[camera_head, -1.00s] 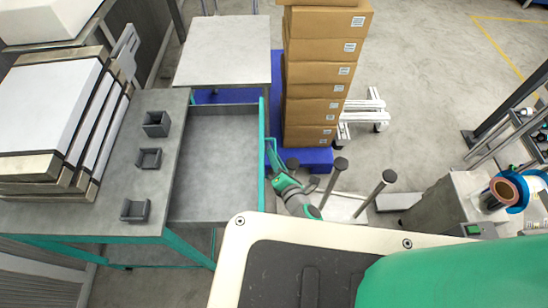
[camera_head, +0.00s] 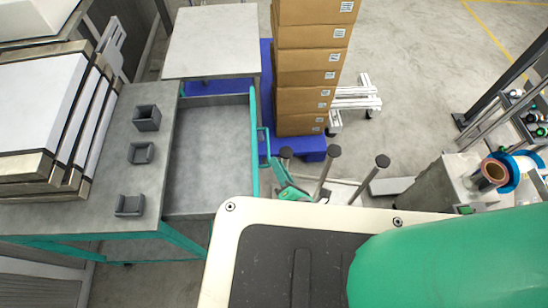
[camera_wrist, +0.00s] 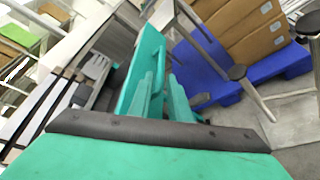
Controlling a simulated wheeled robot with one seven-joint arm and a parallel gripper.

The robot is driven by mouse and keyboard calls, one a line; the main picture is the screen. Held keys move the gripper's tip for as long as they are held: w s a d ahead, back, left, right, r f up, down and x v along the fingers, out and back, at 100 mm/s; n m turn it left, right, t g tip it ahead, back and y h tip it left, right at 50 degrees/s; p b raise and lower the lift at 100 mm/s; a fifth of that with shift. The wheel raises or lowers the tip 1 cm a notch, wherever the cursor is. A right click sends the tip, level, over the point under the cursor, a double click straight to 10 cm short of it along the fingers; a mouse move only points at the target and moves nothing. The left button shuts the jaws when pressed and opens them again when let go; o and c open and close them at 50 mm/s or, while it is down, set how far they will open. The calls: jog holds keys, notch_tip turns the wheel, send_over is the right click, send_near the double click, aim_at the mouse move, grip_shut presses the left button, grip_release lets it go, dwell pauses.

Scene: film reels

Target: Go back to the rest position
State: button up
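My gripper (camera_head: 277,170) is in front of the teal drawer handle (camera_head: 263,146), at the drawer's right side. In the wrist view, my gripper (camera_wrist: 168,92) has its two teal fingers apart with a gap between them. The handle (camera_wrist: 158,70) shows just beyond the fingers; whether they touch it I cannot tell. The grey drawer (camera_head: 215,145) is pulled out and looks empty inside. Its teal front (camera_wrist: 140,70) also shows in the wrist view.
The grey bench (camera_head: 105,190) left of the drawer holds several small dark holders (camera_head: 141,153) and stacked white panels. Stacked cardboard boxes (camera_head: 312,65) stand on a blue pallet (camera_head: 308,146) behind my gripper. Dark-topped posts (camera_head: 381,162) stand to the right. A film reel (camera_head: 494,170) is at far right.

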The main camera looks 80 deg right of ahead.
jog(key=shift+s+a+r, duration=0.15)
jog(key=shift+s+a, duration=0.15)
jog(key=shift+a, duration=0.25)
jog(key=w+a+r+n+t+y, duration=0.2)
jog(key=w+a+r+t+y, duration=0.15)
jog(key=a, duration=0.45)
jog(key=w+a+r+n+t+y, duration=0.15)
jog(key=w+a+r+t, duration=0.25)
jog(key=a, duration=0.4)
jog(key=w+a+f+m+y, duration=0.1)
jog(key=a+m+y, duration=0.3)
jog(key=a+m, duration=0.4)
jog(key=w+a+f+m+y, duration=0.2)
jog(key=a+m+y, duration=0.2)
jog(key=a, duration=1.3)
jog(key=m, duration=0.3)
jog(key=shift+f+m+y, duration=0.3)
jog(key=shift+f+m, duration=0.05)
jog(key=shift+f, duration=0.05)
